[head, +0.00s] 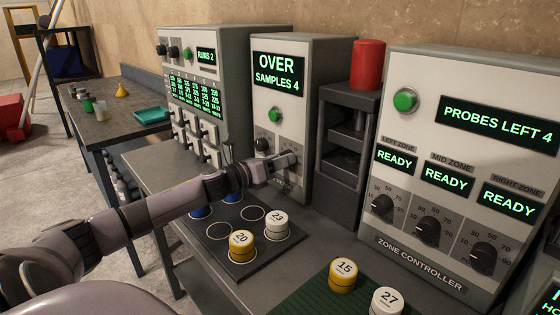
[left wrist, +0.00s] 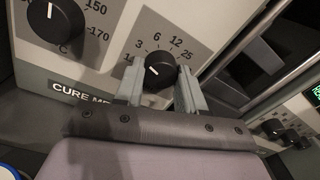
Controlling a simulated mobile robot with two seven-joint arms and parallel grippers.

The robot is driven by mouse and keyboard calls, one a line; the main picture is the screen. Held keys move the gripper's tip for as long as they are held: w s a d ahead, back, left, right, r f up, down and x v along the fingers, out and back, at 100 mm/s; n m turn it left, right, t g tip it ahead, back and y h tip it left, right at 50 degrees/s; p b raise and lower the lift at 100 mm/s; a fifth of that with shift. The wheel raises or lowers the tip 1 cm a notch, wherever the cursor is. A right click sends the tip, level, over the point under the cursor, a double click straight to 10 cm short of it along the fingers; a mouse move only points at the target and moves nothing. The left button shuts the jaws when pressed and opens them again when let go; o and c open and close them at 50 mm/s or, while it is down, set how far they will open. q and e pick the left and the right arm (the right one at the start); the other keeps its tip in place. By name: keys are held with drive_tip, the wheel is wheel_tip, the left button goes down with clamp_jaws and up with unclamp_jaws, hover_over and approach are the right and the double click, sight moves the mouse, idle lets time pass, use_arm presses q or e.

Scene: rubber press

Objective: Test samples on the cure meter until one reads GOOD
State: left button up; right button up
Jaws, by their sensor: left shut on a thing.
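The cure meter (head: 311,115) stands at the back centre, its display (head: 279,71) reading OVER, SAMPLES 4. My left gripper (head: 287,162) reaches its lower front. In the left wrist view, the fingers (left wrist: 158,88) are shut on a small black knob (left wrist: 158,70) with a scale of 3, 6, 12 and 25. Another knob (left wrist: 60,22) is left of it. A yellow sample 20 (head: 241,246) and a white sample 23 (head: 276,223) sit on a dark mat (head: 215,254). Blue samples (head: 201,211) are partly hidden behind my arm. My right gripper is out of view.
Yellow sample 15 (head: 343,275) and white sample 27 (head: 387,301) stand on a green mat (head: 306,300). A press with a red cylinder (head: 367,64) and the zone controller (head: 420,262), reading READY three times, stand right. A side table (head: 112,127) is left.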

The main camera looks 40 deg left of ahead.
use_arm(q)
drive_tip(key=shift+n+p, duration=0.7)
drive_tip(key=shift+n, duration=2.8)
drive_tip(key=o, duration=1.1)
drive_tip(key=shift+c, duration=0.2)
